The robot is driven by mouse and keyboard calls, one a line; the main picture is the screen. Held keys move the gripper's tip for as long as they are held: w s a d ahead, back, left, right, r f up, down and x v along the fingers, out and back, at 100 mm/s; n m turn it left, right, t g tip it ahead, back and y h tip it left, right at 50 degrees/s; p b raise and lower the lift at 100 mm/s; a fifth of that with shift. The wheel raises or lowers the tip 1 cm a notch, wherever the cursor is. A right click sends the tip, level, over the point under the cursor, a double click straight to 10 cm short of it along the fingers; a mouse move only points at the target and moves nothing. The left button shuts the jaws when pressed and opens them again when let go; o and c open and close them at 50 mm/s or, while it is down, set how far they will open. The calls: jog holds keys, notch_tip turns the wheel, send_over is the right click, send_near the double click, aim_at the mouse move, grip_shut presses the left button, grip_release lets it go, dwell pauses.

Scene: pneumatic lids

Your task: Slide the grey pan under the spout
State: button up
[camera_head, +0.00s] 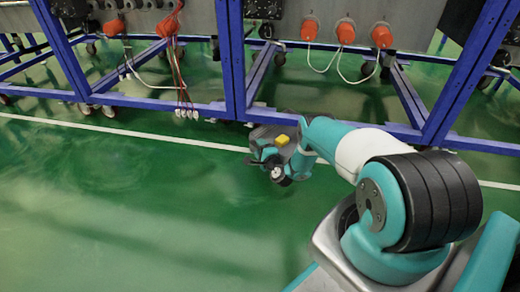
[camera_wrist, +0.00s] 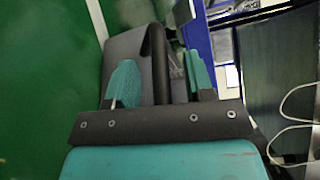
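The grey pan (camera_wrist: 122,48) shows in the wrist view as a dark grey flat body ahead of my gripper, with green floor to its left. A black bar-like handle (camera_wrist: 155,45) rises from it. My gripper (camera_wrist: 160,68) has its two teal fingers on either side of the handle, with gaps visible, so it is open around the handle. In the head view my gripper (camera_head: 275,165) is low, near the floor line in front of the blue frame. The arm and wrist hide most of the pan there. I cannot make out the spout.
Blue frame legs and a low blue rail (camera_head: 180,105) run across the back, carrying grey machine boxes. Red-and-white cables (camera_head: 180,75) hang at the left, and orange plugs (camera_head: 346,33) with white cables at the right. The green floor (camera_head: 110,220) at front left is clear.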

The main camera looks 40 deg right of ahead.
jog(key=shift+s+r+p, duration=0.15)
jog(key=shift+s+p, duration=0.3)
jog(key=shift+p, duration=0.1)
jog(key=p+v, duration=1.1)
jog(key=v, duration=0.5)
jog(key=shift+s+a+p, duration=0.2)
jog(key=shift+p, duration=0.1)
